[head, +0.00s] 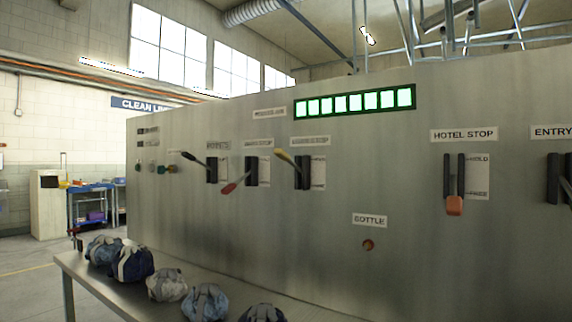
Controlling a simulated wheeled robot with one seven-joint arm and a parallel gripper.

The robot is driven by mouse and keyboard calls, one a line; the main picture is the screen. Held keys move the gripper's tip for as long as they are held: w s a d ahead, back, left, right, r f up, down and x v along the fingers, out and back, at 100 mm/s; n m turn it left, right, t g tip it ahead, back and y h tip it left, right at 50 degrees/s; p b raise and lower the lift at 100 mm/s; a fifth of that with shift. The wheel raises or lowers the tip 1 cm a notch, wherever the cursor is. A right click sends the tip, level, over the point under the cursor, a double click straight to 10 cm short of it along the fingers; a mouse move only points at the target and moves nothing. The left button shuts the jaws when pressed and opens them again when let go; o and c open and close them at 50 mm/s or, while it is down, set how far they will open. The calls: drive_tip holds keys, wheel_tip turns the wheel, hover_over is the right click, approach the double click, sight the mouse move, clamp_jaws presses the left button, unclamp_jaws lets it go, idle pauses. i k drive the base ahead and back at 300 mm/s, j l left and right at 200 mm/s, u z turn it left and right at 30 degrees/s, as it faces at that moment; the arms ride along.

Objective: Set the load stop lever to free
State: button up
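A large grey metal panel (400,240) carries several levers in dark slotted mounts. A black-handled lever (192,157) points up and left. A red-handled lever (230,187) points down and left. A yellow-handled lever (286,157) points up and left. The small labels above these three are too blurred to read surely, so I cannot tell which is load stop. An orange-handled lever (454,205) under the label HOTEL STOP points down, beside a plate marked HOLD above and apparently FREE below. My gripper is not in view.
A metal table (120,294) with several bundled bags (132,264) stands along the panel's lower left. A lit green indicator strip (355,102) is high on the panel. A BOTTLE label sits above a small round knob (368,244). Part of an ENTRY lever (565,185) shows at right.

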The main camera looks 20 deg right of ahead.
sight(280, 153)
drive_tip(key=i+j+z, duration=0.1)
drive_tip(key=j, duration=0.3)
drive_tip(key=i+j+z, duration=0.1)
drive_tip(key=i+j, duration=0.15)
drive_tip(key=j, duration=0.15)
drive_tip(key=i+j+z, duration=0.1)
drive_tip(key=j, duration=0.3)
drive_tip(key=i+j+z, duration=0.1)
drive_tip(key=j, duration=0.35)
